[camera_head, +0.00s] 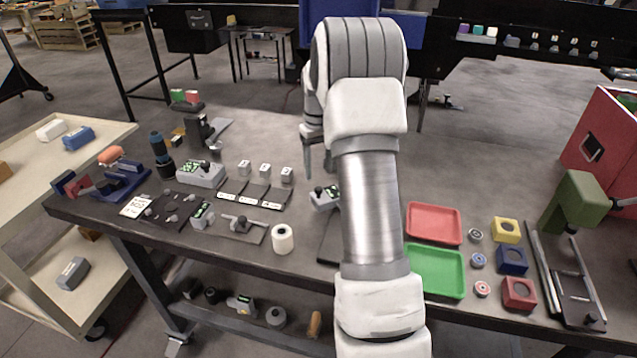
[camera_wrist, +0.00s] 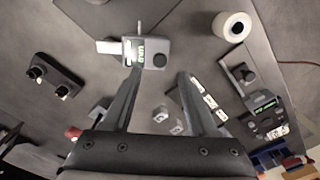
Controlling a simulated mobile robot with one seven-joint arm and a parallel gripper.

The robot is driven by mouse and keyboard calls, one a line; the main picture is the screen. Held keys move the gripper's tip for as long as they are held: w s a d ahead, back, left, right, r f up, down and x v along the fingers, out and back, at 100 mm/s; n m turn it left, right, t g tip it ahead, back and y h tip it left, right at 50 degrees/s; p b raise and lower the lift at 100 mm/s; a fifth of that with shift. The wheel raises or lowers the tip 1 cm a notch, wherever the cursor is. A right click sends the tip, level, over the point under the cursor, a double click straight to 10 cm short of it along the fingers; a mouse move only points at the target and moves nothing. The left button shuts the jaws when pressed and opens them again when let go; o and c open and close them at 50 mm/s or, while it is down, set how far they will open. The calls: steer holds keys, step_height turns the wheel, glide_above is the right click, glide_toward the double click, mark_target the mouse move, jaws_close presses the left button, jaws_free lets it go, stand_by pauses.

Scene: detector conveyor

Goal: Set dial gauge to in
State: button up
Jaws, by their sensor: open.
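The likely dial gauge (camera_wrist: 146,52) is a small grey box with a lit green display, a dark round knob and a thin stem. In the wrist view it lies just beyond the fingertips, nearer the left finger. In the head view the gauge (camera_head: 322,198) sits on the dark bench, partly hidden by my arm. My gripper (camera_wrist: 160,73) is open and empty, its two fingers spread, with no clear contact with the gauge. In the head view my gripper is mostly hidden behind my arm. The display reading is too small to make out.
A white roll (camera_head: 283,239) stands left of my arm. Another display device (camera_head: 201,173) and several white-topped blocks are farther left. A red tray (camera_head: 434,222) and a green tray (camera_head: 437,270) lie right of my arm. The green-headed stand (camera_head: 578,198) is at far right.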

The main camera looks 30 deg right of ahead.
mark_target(318, 188)
steer(key=shift+f, duration=2.75)
jaws_close()
